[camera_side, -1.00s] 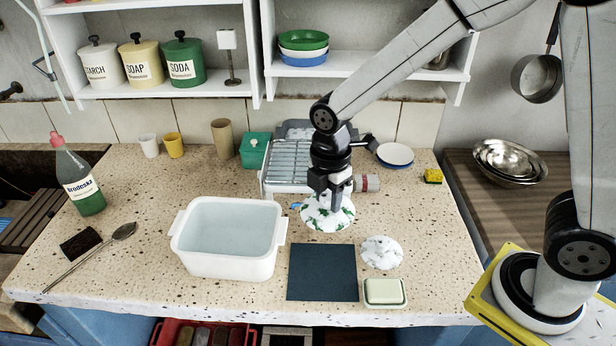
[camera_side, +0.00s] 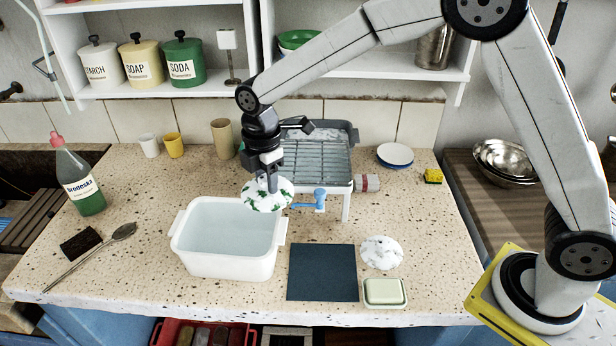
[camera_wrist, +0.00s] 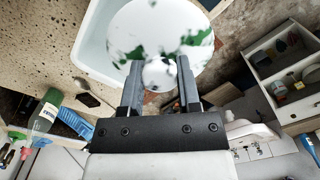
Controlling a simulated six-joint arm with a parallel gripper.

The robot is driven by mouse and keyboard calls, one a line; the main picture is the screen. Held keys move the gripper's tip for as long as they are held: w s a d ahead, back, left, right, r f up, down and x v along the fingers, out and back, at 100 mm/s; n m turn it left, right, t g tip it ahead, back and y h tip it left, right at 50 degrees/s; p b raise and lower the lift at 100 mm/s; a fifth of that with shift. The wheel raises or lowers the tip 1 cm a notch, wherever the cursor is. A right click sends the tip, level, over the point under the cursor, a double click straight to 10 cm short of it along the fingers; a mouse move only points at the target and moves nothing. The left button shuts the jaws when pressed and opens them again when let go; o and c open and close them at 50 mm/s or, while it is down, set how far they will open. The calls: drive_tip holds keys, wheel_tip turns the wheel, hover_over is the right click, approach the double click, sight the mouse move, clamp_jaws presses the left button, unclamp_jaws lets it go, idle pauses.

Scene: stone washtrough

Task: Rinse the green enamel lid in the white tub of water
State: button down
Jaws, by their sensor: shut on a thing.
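The green enamel lid (camera_side: 257,203) is mostly covered in white foam, with green patches showing through. My gripper (camera_side: 268,186) is shut on its knob, which shows between the fingers (camera_wrist: 160,78) in the wrist view. The lid is held roughly level, by the back right corner of the white tub (camera_side: 224,266) and seemingly above its rim. The tub holds clear water. In the wrist view the lid (camera_wrist: 145,25) hides much of the tub (camera_wrist: 92,52).
A grey dish rack (camera_side: 345,180) with a blue spout (camera_side: 318,198) stands right of the lid. A dark mat (camera_side: 322,272), a white marbled disc (camera_side: 381,252) and a soap dish (camera_side: 385,292) lie right of the tub.

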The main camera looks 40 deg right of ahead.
drive_tip(key=w+a, duration=0.7)
drive_tip(key=w, duration=0.1)
drive_tip(key=shift+s+d+f, duration=0.1)
drive_tip(key=shift+s+f, duration=0.05)
drive_tip(key=shift+f, duration=1.3)
drive_tip(key=shift+s+d+f, duration=0.1)
drive_tip(key=shift+f, duration=1.3)
drive_tip(key=shift+f, duration=0.15)
drive_tip(key=shift+f, duration=4.3)
wheel_tip(320, 180, up, 7)
drive_tip(key=shift+r, duration=0.1)
drive_tip(key=shift+r, duration=1.9)
